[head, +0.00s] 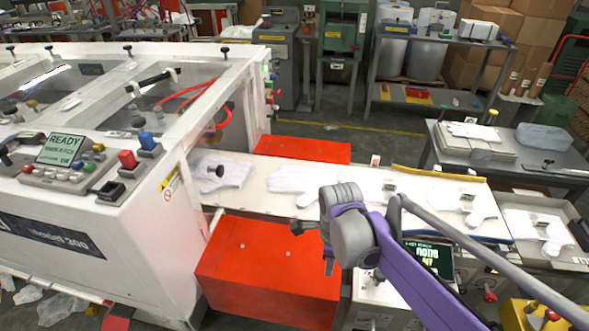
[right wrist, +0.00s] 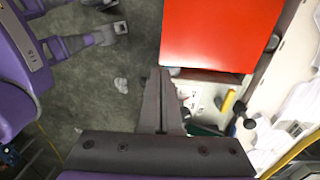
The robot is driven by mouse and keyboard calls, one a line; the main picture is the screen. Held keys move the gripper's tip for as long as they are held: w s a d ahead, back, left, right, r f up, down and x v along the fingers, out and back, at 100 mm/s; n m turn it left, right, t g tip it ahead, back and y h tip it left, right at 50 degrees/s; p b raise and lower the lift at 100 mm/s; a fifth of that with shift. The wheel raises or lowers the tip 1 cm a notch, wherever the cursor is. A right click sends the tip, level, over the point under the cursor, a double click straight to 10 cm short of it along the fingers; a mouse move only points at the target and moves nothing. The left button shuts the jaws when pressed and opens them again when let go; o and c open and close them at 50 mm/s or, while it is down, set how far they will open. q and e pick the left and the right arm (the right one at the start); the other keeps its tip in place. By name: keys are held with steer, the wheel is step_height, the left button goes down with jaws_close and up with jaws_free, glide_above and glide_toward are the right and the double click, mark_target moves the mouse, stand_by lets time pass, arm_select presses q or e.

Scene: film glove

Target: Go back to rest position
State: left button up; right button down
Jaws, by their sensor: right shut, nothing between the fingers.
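My right gripper (head: 328,266) hangs fingers down in front of the white conveyor table, just right of the red-orange box (head: 262,268). In the right wrist view its fingers (right wrist: 162,95) are together and empty, above the grey floor beside the red box (right wrist: 220,35). Thin film gloves lie along the conveyor: one at the machine's outlet (head: 225,172), one in the middle (head: 295,181) and one on the right (head: 468,205). The right gripper holds none of them. My left gripper does not show in the head view.
The white machine (head: 150,215) with a READY screen (head: 62,149) fills the left. A tray (head: 535,228) with another glove stands at the right. A side table (head: 510,158) and a yellow box (head: 540,316) are on the right. Open floor (right wrist: 120,115) shows left of my right fingers.

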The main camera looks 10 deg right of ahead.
steer(key=s+d+n+t, duration=0.2)
steer(key=s+n+t, duration=0.1)
steer(key=s+n, duration=0.4)
steer(key=s+d+f+n+t+p, duration=0.1)
steer(key=s+n, duration=0.6)
steer(key=n, duration=0.7)
steer(key=shift+d+t, duration=0.6)
steer(key=shift+t, duration=0.3)
